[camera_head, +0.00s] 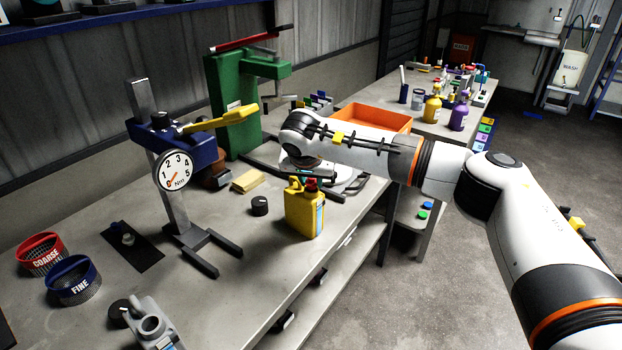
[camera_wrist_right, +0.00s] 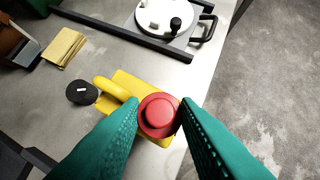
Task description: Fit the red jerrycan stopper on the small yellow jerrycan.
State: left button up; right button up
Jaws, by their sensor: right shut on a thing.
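The small yellow jerrycan (camera_head: 305,213) stands upright near the workbench's right edge, and its top shows in the right wrist view (camera_wrist_right: 128,88). The red stopper (camera_wrist_right: 158,115) is between the green fingers of my right gripper (camera_wrist_right: 158,122). In the head view the stopper (camera_head: 312,184) is at the top of the jerrycan, at its spout side. The stopper hides the can's mouth from above, and I cannot tell whether it is seated or just above. In the head view my right wrist partly hides the gripper. My left gripper is not in view.
A black cap (camera_head: 260,205) lies left of the jerrycan. A grey stand with a dial (camera_head: 175,170) and a green press (camera_head: 232,105) stand behind. A white round lid (camera_wrist_right: 168,16) lies on a dark frame beyond the can. An orange tray (camera_head: 372,117) is farther back.

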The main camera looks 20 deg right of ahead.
jog(key=shift+f+b, duration=0.3)
jog(key=shift+f, duration=0.15)
dwell(0.5)
jog(key=shift+r, duration=0.25)
jog(key=shift+r+p, duration=0.2)
jog(key=shift+p, duration=0.1)
jog(key=shift+w, duration=0.1)
dwell(1.2)
jog(key=shift+f, duration=0.4)
jog(key=shift+r, duration=0.1)
dwell(0.4)
jog(key=shift+r, duration=0.25)
